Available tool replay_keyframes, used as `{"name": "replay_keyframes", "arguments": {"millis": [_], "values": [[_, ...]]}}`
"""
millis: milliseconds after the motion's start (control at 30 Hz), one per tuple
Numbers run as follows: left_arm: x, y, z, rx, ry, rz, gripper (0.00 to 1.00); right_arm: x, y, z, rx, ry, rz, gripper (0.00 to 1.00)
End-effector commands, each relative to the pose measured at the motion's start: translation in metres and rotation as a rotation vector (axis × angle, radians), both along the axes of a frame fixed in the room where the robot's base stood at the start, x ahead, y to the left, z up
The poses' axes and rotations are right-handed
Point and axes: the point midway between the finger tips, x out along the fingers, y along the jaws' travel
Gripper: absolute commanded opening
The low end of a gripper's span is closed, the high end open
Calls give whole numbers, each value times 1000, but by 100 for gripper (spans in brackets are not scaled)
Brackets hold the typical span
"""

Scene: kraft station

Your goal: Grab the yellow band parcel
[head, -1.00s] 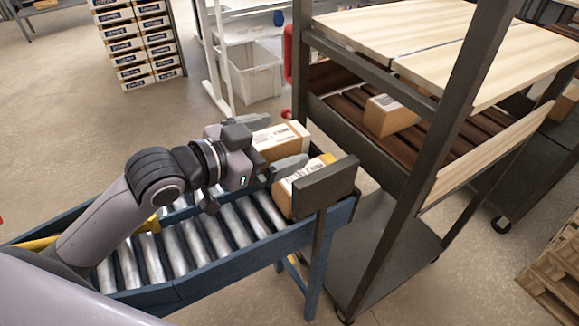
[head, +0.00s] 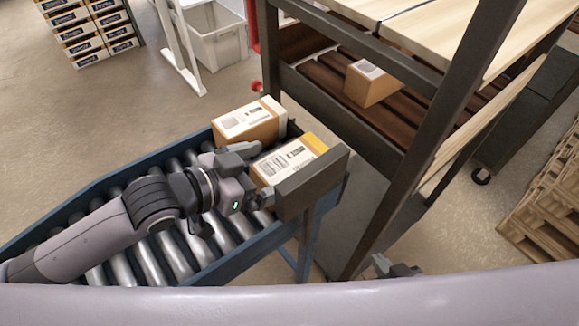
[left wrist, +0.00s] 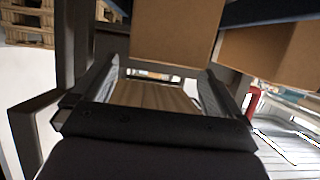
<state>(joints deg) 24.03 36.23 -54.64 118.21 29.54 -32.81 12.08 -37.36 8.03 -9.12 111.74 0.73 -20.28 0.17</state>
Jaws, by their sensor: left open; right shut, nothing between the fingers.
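The yellow band parcel (head: 287,164) is a brown box with a white label and a yellow band at its right end. It lies on the roller conveyor against the dark end plate. My left gripper (head: 252,174) is open at the parcel's near left side. In the left wrist view, a plain brown box face (left wrist: 175,32) stands ahead between the spread fingers (left wrist: 158,92), apparently the parcel; contact cannot be told. My right gripper (head: 398,268) is shut and empty at the lower right, partly hidden by my own body.
A second labelled parcel (head: 248,121) lies just behind on the conveyor (head: 170,240). The end plate (head: 312,182) stands close by my left gripper. A dark-framed rack (head: 430,125) to the right holds another box (head: 371,82). Pallets (head: 550,205) stand further right.

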Motion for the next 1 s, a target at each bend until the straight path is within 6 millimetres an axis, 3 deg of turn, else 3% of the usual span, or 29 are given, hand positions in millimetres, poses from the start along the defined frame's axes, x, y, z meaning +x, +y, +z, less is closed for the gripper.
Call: {"name": "replay_keyframes", "arguments": {"millis": [367, 667, 700, 900, 1000], "values": [[24, -29, -22, -1, -1, 0, 100, 0, 0, 1, 0, 1, 0, 0], [26, -32, -24, 1, -1, 0, 100, 0, 0, 1, 0, 1, 0, 0], [26, -32, -24, 1, -1, 0, 97, 0, 0, 1, 0, 1, 0, 0], [26, -32, -24, 1, -1, 0, 36, 0, 0, 1, 0, 0, 0, 0], [26, -32, -22, -2, -4, -1, 36, 1, 0, 1, -1, -1, 1, 0]]}}
